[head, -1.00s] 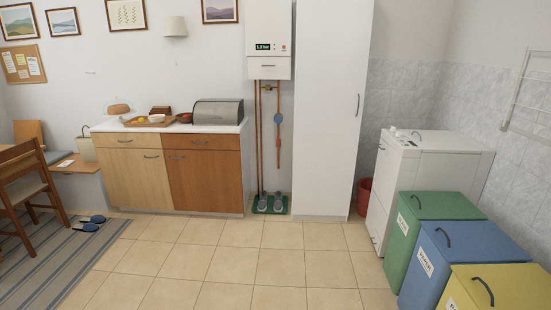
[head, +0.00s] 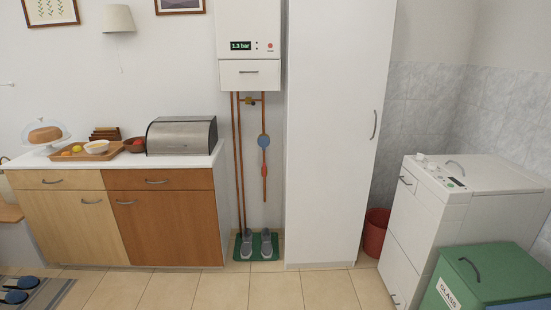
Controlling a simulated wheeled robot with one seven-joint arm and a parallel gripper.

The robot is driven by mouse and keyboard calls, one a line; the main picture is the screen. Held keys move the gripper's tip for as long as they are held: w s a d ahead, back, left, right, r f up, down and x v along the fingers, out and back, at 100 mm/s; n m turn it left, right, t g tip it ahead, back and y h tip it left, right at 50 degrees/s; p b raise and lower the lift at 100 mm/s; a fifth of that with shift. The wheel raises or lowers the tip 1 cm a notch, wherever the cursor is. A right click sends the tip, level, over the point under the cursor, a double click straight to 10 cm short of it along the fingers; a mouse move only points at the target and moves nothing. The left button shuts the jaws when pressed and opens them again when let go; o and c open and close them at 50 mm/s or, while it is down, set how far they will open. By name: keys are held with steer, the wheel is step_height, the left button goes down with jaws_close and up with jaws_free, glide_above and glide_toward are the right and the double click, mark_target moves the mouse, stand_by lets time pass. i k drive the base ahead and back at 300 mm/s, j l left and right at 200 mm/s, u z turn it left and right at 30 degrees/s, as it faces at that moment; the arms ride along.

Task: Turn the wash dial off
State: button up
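A white top-loading washing machine (head: 457,215) stands at the right, against the tiled wall. Its control panel (head: 440,176) runs along the left part of its top, with a small dark display (head: 456,182) and small buttons. Light knob-like shapes (head: 421,158) sit at the panel's far end. They are too small to tell which is the wash dial or how it is set. My gripper is not in view.
A green bin (head: 497,280) marked GLASS stands in front of the washer. A red bin (head: 376,232) is between the washer and a tall white cabinet (head: 331,130). A wooden counter unit (head: 120,222) is at the left. The tiled floor (head: 240,293) ahead is clear.

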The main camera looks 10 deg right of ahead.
mark_target(420, 157)
steer(key=i+j+z, duration=0.15)
steer(key=i+z, duration=0.25)
steer(key=i, duration=0.15)
steer(key=i+j+z, duration=0.8)
steer(key=i, duration=0.15)
